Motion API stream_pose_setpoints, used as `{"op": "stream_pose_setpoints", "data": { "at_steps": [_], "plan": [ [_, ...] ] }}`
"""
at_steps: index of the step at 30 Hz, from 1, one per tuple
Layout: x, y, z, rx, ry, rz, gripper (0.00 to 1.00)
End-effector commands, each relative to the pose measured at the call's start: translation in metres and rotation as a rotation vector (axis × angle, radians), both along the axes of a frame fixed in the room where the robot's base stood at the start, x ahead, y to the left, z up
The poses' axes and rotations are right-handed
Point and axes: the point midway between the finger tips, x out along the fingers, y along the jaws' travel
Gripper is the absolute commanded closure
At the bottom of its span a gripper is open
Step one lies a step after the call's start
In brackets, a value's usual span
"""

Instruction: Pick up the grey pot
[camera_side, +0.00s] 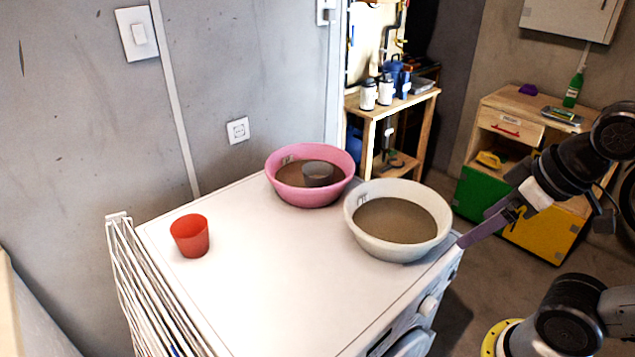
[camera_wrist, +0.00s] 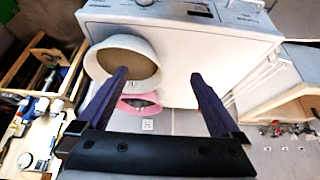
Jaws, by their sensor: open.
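The grey pot (camera_side: 318,174) is small and dark and sits inside the pink basin (camera_side: 309,197), on the far side of the white machine top. The pink basin also shows in the wrist view (camera_wrist: 148,104), partly behind a finger; I cannot make out the pot there. My gripper (camera_side: 468,239) is at the right edge of the machine, beside the white basin and well away from the pot. In the wrist view its two purple fingers (camera_wrist: 158,74) are wide apart with nothing between them.
A white basin (camera_side: 398,249) stands on the machine top (camera_side: 270,270) between my gripper and the pink basin. A red cup (camera_side: 190,236) stands at the left. The front middle of the top is clear. A wall rises behind, and a white rack (camera_side: 150,290) adjoins the left side.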

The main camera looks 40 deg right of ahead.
Motion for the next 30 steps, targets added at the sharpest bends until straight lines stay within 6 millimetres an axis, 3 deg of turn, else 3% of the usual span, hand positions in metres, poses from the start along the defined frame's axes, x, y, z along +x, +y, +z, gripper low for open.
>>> {"op": "stream_pose_setpoints", "data": {
  "at_steps": [4, 12, 15, 27, 30],
  "plan": [
    [0.0, 0.0, 0.0, 0.0, 0.0, 0.0, 0.0],
    [0.0, 0.0, 0.0, 0.0, 0.0, 0.0, 0.49],
    [0.0, 0.0, 0.0, 0.0, 0.0, 0.0, 0.61],
    [0.0, 0.001, 0.0, -0.035, 0.001, 0.07, 0.61],
    [0.007, 0.004, 0.015, -0.075, -0.035, 0.171, 0.61]
  ]
}}
